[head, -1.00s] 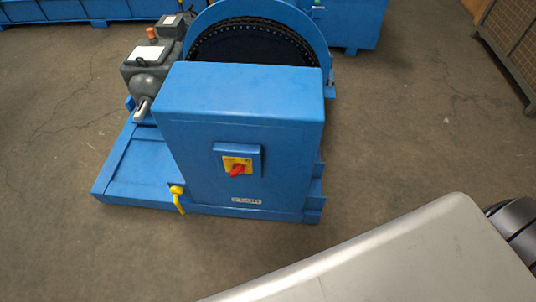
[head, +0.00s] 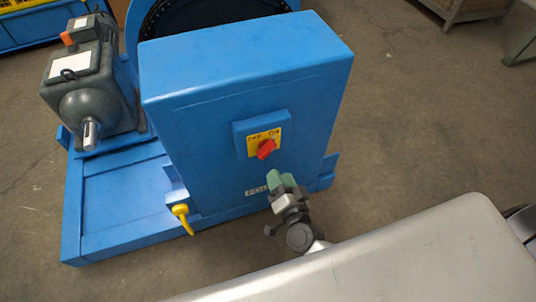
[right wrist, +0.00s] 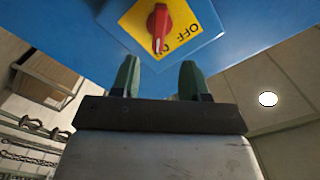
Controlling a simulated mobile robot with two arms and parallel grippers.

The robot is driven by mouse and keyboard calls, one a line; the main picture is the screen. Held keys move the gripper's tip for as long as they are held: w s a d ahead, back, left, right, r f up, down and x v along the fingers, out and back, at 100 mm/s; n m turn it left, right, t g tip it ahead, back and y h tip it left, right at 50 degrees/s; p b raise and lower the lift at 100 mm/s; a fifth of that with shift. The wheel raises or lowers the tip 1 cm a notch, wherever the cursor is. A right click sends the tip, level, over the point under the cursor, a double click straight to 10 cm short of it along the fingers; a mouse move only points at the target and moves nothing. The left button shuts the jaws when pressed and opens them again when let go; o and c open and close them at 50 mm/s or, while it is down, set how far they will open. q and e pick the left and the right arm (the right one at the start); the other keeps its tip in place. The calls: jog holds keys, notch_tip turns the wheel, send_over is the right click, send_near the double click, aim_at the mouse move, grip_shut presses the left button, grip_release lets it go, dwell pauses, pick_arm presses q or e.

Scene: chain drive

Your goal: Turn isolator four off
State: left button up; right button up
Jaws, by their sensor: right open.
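The isolator is a red rotary knob (head: 266,149) on a yellow plate (head: 253,151) marked OFF and ON, set on the front of a blue cabinet (head: 210,140). The knob is slanted, with its upper right end toward ON. In the right wrist view the red knob (right wrist: 159,27) is at the top centre, beyond the fingertips. My right gripper (head: 281,178) has green fingers, is open and empty, and is just below the knob, apart from it. It also shows in the right wrist view (right wrist: 159,68). My left gripper is not in view.
A yellow handle (head: 182,217) sticks out at the lower left corner. A grey motor (head: 92,85) with a shaft stands at the left. Concrete floor (head: 430,130) is free at the right.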

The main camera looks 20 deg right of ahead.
aim_at(269, 152)
jog(key=w, duration=0.8)
jog(key=shift+w+b, duration=0.35)
jog(key=shift+w, duration=0.55)
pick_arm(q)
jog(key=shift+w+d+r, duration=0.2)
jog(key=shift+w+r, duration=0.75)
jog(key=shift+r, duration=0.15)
pick_arm(e)
grip_shut()
